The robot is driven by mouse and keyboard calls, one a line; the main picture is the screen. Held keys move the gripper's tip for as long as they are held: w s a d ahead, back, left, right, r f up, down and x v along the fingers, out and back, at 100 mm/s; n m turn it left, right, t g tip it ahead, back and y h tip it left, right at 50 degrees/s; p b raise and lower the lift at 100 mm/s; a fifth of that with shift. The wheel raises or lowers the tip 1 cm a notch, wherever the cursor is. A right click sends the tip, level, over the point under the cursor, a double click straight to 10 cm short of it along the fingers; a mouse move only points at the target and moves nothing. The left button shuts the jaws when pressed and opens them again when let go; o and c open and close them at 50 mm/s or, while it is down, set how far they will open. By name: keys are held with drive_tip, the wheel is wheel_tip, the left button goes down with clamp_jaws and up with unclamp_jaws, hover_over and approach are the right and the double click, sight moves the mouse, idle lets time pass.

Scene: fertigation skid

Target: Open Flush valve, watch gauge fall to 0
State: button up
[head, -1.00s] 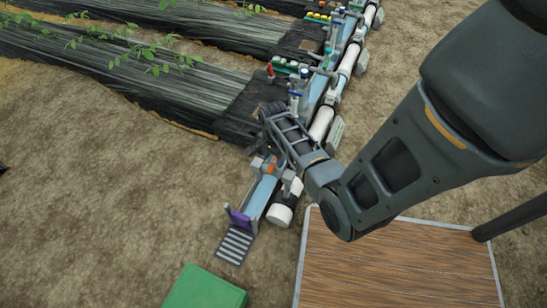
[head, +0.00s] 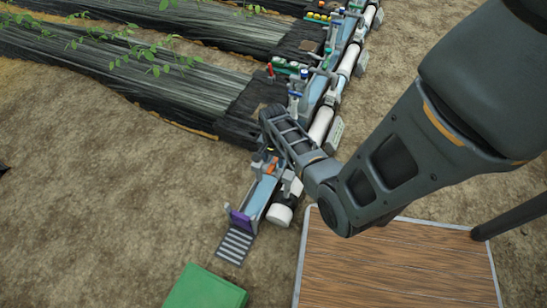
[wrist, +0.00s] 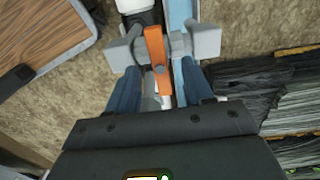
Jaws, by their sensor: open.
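An orange lever handle (wrist: 156,58), which I take to be the Flush valve's, sits on the near end of the skid's pipework. It also shows in the head view (head: 271,169), partly hidden by my arm. My gripper (wrist: 165,48) is open, with its two grey fingertips on either side of the orange lever. The fingertips are largely hidden behind my wrist in the head view. I cannot make out a gauge reading in either view.
The pipe skid (head: 320,125) runs away to the upper right with several other coloured valve handles. A purple plate (head: 241,219) and a striped grate (head: 235,246) lie at its near end. A wooden platform (head: 395,265) is at the lower right, a green box (head: 205,290) at the bottom.

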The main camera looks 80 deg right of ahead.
sight(273, 163)
drive_tip(key=shift+f+b, duration=1.2)
drive_tip(key=shift+f, duration=0.7)
clamp_jaws()
drive_tip(key=n+p, duration=0.1)
drive_tip(key=n, duration=0.3)
drive_tip(key=shift+r, duration=0.1)
drive_tip(key=n+p, duration=0.1)
drive_tip(key=n, duration=1.4)
drive_tip(key=shift+n+p, duration=0.3)
drive_tip(key=shift+p, duration=0.05)
